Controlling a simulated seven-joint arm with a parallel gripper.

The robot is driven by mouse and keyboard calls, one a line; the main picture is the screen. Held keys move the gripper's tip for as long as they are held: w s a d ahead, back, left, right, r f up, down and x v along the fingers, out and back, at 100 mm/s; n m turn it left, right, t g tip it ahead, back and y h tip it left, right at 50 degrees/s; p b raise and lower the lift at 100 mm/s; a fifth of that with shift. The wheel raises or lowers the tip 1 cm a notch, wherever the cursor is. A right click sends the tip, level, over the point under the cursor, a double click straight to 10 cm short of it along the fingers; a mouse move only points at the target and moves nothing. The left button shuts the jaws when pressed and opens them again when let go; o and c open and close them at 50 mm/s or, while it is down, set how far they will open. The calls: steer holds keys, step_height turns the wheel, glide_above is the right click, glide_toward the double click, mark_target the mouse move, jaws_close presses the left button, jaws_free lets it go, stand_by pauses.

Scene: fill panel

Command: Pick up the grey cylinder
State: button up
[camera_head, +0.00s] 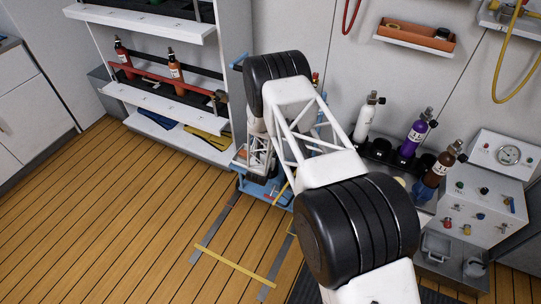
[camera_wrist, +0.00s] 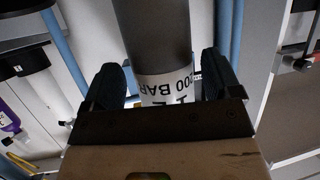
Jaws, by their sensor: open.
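The grey cylinder (camera_wrist: 152,35) fills the upper middle of the wrist view. It has a white label band with "200 BAR" printed on it. My gripper (camera_wrist: 162,82) is open, with one dark finger at each side of the cylinder. A gap shows between the cylinder and each finger near the label. The lower end of the cylinder is hidden behind the gripper body. In the head view my arm covers this place, and I cannot make out the grey cylinder or the fingers there.
A blue trolley (camera_head: 262,190) stands behind my arm. White (camera_head: 367,121), purple (camera_head: 413,138) and brown (camera_head: 440,168) cylinders stand at the right beside a gauge panel (camera_head: 484,200).

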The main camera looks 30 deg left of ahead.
steer(key=shift+x, duration=1.15)
steer(key=shift+c, duration=0.2)
steer(key=c, duration=1.4)
steer(key=shift+r, duration=0.1)
jaws_close()
steer(key=shift+r, duration=0.15)
steer(key=shift+r, duration=8.85)
